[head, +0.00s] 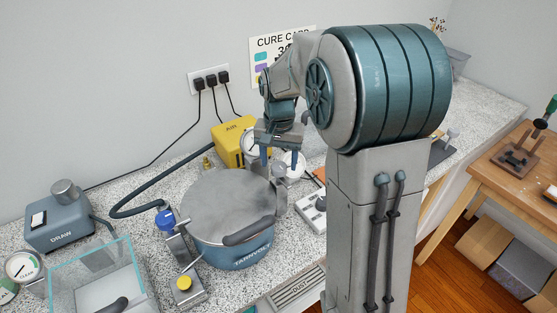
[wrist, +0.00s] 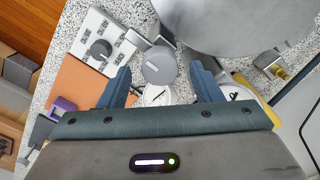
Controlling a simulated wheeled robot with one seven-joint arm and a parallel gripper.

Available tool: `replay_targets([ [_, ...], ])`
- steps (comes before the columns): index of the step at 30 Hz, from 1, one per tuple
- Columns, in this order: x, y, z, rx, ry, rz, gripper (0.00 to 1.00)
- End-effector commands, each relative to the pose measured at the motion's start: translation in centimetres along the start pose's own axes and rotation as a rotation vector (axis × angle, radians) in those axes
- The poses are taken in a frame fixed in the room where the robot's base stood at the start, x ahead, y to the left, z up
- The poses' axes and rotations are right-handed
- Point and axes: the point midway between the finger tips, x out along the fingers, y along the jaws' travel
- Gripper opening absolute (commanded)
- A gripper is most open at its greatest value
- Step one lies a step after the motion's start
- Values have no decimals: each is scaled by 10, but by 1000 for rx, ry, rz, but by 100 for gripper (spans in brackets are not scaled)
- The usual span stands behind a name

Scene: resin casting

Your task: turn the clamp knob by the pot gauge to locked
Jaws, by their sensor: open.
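The pot (head: 234,252), a blue vessel with a grey lid (head: 228,205), stands on the speckled counter. In the wrist view the lid (wrist: 235,22) fills the top right. A round grey clamp knob (wrist: 158,66) with a pale mark sits at the pot's edge, beside a white gauge (wrist: 155,97) that is partly hidden. My gripper (wrist: 160,70) is open, its two blue fingers on either side of the knob, with visible gaps. In the head view my gripper (head: 279,158) points down behind the lid's right edge; the knob is hard to make out there.
A white box with a dark knob (wrist: 100,49) lies beside the pot. A yellow unit (head: 231,141) stands behind it. A blue-knobbed valve (head: 165,220) and a yellow-knobbed block (head: 184,284) are at the pot's left. A glass-sided box (head: 95,275) is at front left.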

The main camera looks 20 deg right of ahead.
Motion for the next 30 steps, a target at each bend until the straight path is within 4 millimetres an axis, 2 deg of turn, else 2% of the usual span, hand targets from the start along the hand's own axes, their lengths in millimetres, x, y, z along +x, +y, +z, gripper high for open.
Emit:
replay_targets([
  [4,9,0,0,0,0,0,59],
  [12,11,0,0,0,1,-1,59],
  [13,11,0,0,0,1,-1,56],
  [15,10,0,0,0,1,-1,36],
  [18,10,0,0,0,1,-1,14],
  [30,10,0,0,57,1,-1,14],
])
